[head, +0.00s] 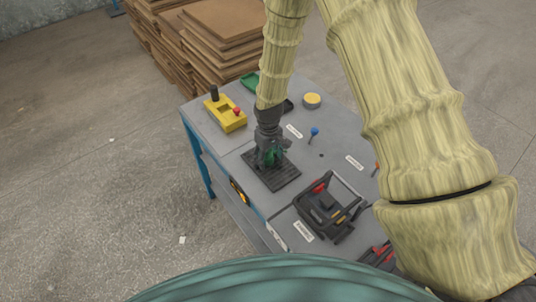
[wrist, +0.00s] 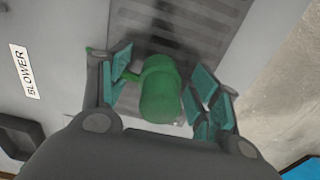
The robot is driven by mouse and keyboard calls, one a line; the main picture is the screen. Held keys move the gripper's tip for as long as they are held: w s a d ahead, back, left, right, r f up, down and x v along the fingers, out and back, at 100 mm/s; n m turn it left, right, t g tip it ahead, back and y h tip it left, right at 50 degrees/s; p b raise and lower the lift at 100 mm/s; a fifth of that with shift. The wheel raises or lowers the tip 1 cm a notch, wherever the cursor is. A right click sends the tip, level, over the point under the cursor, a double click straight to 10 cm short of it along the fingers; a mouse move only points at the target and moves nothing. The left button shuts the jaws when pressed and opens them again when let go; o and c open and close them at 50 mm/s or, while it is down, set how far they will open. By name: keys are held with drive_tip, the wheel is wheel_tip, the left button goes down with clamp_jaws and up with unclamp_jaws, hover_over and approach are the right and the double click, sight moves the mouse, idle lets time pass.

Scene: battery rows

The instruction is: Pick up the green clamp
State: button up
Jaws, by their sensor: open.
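The green clamp (wrist: 160,98) shows in the wrist view as a rounded green body with a thin arm reaching left. It lies between the two teal-padded fingers of my gripper (wrist: 165,84), which are open. A gap shows between the clamp and the right finger; the thin arm reaches close to the left finger, and I cannot tell if they touch. In the head view my gripper (head: 270,157) points down over a dark ribbed pad (head: 284,180) on the grey table. Some green shows between the fingers there, but the clamp is mostly hidden by them.
A yellow round item (head: 312,100) and a blue-topped pin (head: 314,132) stand farther back. Stacked brown boards (head: 188,45) lie behind the table.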

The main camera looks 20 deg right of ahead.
drive_tip(key=shift+c, duration=0.3)
drive_tip(key=c, duration=1.1)
drive_tip(key=shift+o, duration=0.2)
drive_tip(key=shift+r, duration=0.1)
